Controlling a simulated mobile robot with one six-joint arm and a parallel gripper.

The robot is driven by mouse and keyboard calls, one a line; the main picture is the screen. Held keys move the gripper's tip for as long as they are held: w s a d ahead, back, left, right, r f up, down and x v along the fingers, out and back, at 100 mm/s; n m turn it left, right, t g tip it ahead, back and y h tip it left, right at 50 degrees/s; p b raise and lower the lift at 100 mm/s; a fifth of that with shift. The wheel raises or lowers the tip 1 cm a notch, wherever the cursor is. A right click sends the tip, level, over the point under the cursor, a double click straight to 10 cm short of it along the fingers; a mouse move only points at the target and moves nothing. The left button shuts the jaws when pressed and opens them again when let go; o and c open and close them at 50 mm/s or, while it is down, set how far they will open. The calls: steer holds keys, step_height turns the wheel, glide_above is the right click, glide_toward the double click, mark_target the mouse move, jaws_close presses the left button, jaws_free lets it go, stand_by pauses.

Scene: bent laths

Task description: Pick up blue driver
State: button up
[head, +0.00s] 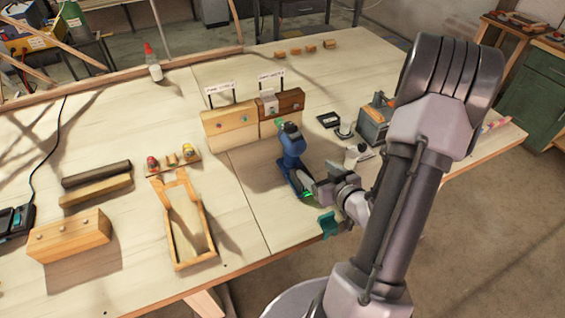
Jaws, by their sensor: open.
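The blue driver (291,142) stands upright on the table, in front of the wooden blocks with the small signs. Its lower end reaches down to about where my gripper is. My gripper (308,190) is open, low over the table, and comes in from the right toward the driver's lower part. The fingers are small and partly merged with the driver in this view, so I cannot tell whether they touch it or lie around it.
Two upright wooden blocks (230,121) stand behind the driver. A wooden frame (181,256) lies to the left. A grey-orange box (374,122) and a small black tray (328,120) are behind my wrist. A teal object (328,223) sits at the table's front edge.

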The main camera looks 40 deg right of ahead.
mark_target(293, 153)
steer(key=b+x, duration=0.8)
steer(key=x, duration=0.2)
steer(key=shift+a, duration=0.1)
steer(key=b+x, duration=0.2)
steer(key=x, duration=0.3)
steer(key=shift+w+f, duration=0.25)
steer(key=shift+w, duration=0.05)
steer(key=shift+r, duration=0.1)
steer(key=shift+r, duration=0.1)
jaws_close()
